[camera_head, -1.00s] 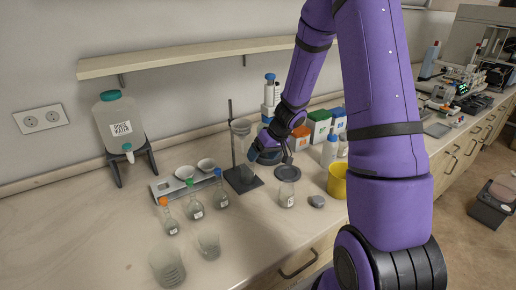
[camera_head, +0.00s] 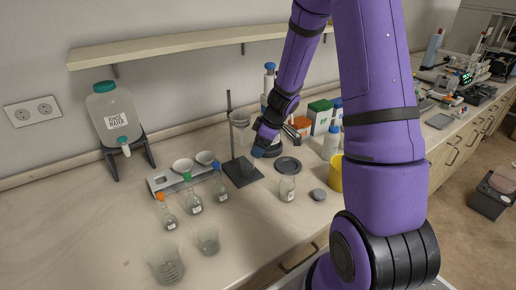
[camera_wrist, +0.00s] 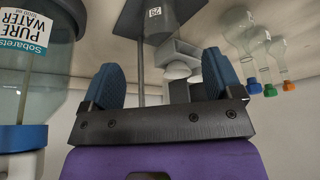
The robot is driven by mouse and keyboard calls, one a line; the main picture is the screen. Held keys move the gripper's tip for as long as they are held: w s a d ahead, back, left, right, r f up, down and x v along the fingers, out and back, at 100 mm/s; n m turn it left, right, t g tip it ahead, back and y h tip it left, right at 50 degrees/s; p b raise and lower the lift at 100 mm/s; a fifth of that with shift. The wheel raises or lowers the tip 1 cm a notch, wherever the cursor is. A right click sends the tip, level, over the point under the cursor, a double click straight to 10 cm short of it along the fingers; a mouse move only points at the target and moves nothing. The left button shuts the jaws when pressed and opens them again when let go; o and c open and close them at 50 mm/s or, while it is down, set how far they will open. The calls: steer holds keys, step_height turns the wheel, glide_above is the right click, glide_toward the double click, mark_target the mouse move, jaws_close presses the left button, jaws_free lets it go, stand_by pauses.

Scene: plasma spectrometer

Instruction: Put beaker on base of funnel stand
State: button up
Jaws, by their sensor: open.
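The funnel stand has a dark flat base (camera_head: 238,179), a thin upright rod and a clear funnel (camera_head: 240,118). A small beaker (camera_head: 246,168) appears to stand upright on the base, dim against the dark surface. In the wrist view, which looks upside down, a labelled vessel (camera_wrist: 154,24), apparently this beaker, is against the dark base (camera_wrist: 125,22). My gripper (camera_head: 258,151) is just above and right of the beaker.
Capped flasks (camera_head: 194,204) and a balance with white dishes (camera_head: 182,166) stand left of the stand. Two glass beakers (camera_head: 167,264) (camera_head: 208,240) are at the front. A small bottle (camera_head: 287,189), a dark dish (camera_head: 288,166) and a yellow container (camera_head: 336,173) are to the right.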

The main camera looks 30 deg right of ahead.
mark_target(249, 165)
steer(key=x, duration=1)
steer(key=shift+f, duration=0.35)
steer(key=c, duration=1)
